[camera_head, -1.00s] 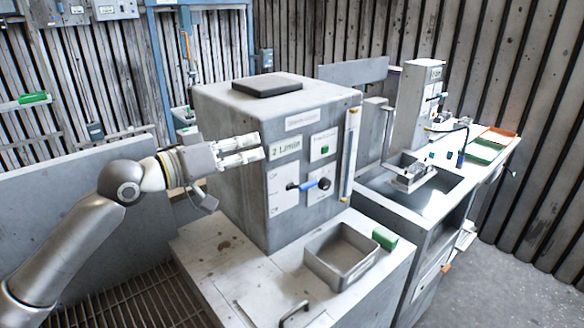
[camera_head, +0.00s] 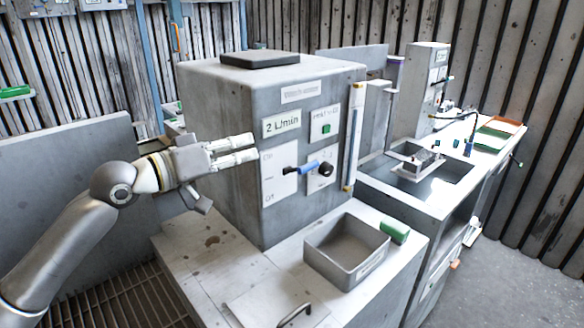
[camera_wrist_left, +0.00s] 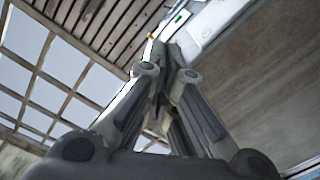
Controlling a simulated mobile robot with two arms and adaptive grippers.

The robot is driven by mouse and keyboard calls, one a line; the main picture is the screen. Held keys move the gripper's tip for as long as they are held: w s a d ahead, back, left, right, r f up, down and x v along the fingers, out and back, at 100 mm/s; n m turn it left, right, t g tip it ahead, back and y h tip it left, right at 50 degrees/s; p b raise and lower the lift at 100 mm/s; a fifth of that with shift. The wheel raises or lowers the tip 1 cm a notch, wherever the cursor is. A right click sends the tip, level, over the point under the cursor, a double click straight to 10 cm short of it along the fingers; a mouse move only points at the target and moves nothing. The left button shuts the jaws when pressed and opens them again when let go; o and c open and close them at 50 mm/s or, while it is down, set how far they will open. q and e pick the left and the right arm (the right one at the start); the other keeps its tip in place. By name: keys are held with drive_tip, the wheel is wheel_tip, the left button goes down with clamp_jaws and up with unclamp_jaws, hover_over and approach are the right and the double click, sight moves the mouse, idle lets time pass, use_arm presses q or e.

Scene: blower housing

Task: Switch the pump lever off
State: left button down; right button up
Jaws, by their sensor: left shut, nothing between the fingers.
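The pump lever (camera_head: 309,167) has a blue handle and sits on the front panel of a grey box-shaped housing (camera_head: 225,110). Its handle points right and slightly up from a pivot on a white plate (camera_head: 277,188) with markings at top and bottom. My left gripper (camera_head: 254,148) is shut and empty, left of the lever and slightly higher, close to the housing's left front edge and apart from the lever. In the left wrist view its fingers (camera_wrist_left: 165,50) are together; the lever cannot be made out there. My right gripper is not in view.
A black knob (camera_head: 325,169) is just right of the lever, and a green button (camera_head: 326,129) above it. A vertical gauge tube (camera_head: 354,135) stands on the right edge. An open grey tray (camera_head: 318,260) and a green block (camera_head: 396,231) are on the bench below.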

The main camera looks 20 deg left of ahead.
use_arm(q)
drive_tip(key=shift+s+f, duration=0.1)
drive_tip(key=shift+f, duration=0.05)
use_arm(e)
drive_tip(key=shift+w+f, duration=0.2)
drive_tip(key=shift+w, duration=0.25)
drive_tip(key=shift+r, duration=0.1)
use_arm(q)
drive_tip(key=p, duration=0.4)
hover_over(298, 170)
drive_tip(key=w+a, duration=0.2)
drive_tip(key=a, duration=0.2)
drive_tip(key=shift+d+f+p, duration=0.1)
drive_tip(key=shift+d+f, duration=0.3)
drive_tip(key=shift+f, duration=0.25)
drive_tip(key=shift+d+f+p, duration=0.1)
drive_tip(key=shift+d+f, duration=0.25)
drive_tip(key=shift+f, duration=0.3)
drive_tip(key=shift+d+f+p, duration=0.1)
drive_tip(key=shift+d+f, duration=0.3)
drive_tip(key=shift+f, duration=0.25)
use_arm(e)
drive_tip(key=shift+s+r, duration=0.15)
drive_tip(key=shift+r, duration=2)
use_arm(q)
drive_tip(key=shift+s, duration=0.1)
